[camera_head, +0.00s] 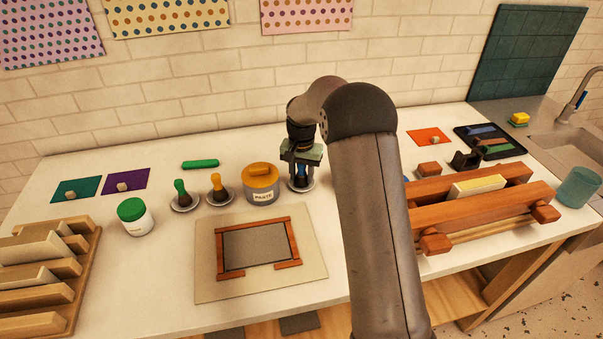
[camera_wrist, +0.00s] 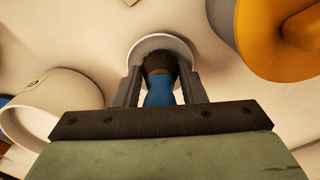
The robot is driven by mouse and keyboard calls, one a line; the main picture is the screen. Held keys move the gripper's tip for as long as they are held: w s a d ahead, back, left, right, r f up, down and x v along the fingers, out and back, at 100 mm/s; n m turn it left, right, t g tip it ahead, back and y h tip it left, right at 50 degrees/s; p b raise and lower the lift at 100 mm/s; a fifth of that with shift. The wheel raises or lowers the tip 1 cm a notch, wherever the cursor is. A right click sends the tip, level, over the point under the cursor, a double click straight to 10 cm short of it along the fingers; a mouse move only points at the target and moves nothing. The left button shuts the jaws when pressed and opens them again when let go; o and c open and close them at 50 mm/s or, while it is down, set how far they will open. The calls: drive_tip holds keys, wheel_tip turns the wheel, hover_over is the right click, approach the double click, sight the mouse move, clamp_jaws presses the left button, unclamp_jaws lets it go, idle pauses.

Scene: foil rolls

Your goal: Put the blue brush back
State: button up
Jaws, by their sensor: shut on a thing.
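The blue brush (camera_wrist: 159,93) is between the two fingers of my gripper (camera_wrist: 160,82), which is shut on it. In the head view my gripper (camera_head: 301,169) points down over a small round saucer (camera_head: 300,187), just right of the paste pot. In the wrist view the brush's dark end is over the pale saucer (camera_wrist: 163,41). I cannot tell whether the brush touches it. My fingers hide most of the brush in the head view.
Close on the left stands the paste pot (camera_head: 262,184) with an orange lid. Green (camera_head: 180,194) and yellow (camera_head: 216,187) brushes stand on saucers further left. A framed board (camera_head: 259,250) lies in front. A white round container (camera_wrist: 55,105) is near in the wrist view.

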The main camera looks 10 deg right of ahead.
drive_tip(key=shift+f, duration=0.15)
drive_tip(key=o, duration=1.5)
drive_tip(key=shift+o, duration=0.2)
drive_tip(key=shift+r+p, duration=2.6)
drive_tip(key=shift+r, duration=1.95)
